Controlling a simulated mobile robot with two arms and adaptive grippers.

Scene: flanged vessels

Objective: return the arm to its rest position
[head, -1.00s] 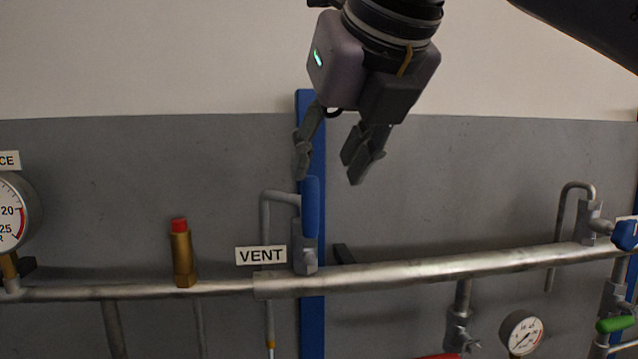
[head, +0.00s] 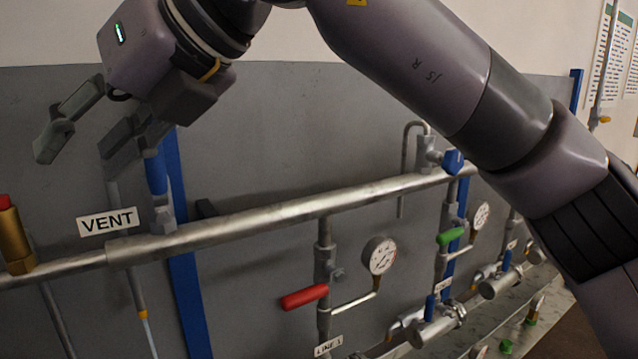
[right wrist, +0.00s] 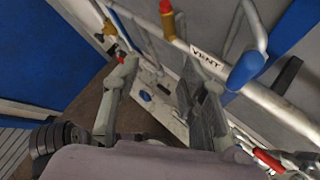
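My right gripper (head: 88,140) is at the upper left of the head view, in front of the grey panel and above the VENT label (head: 107,221). Its fingers are spread apart with nothing between them. It also shows open and empty in the right wrist view (right wrist: 160,90). My right arm (head: 430,80) reaches across from the lower right. The blue vent handle (head: 156,172) stands upright just below and behind the fingers, partly hidden by them. In the right wrist view the blue handle (right wrist: 246,70) is beyond the right finger, apart from it. My left gripper is in neither view.
A silver pipe (head: 290,210) runs across the panel. Below it are a red handle (head: 305,297), a gauge (head: 380,256) and a green handle (head: 451,236). A brass fitting with a red cap (head: 12,235) is at the left edge.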

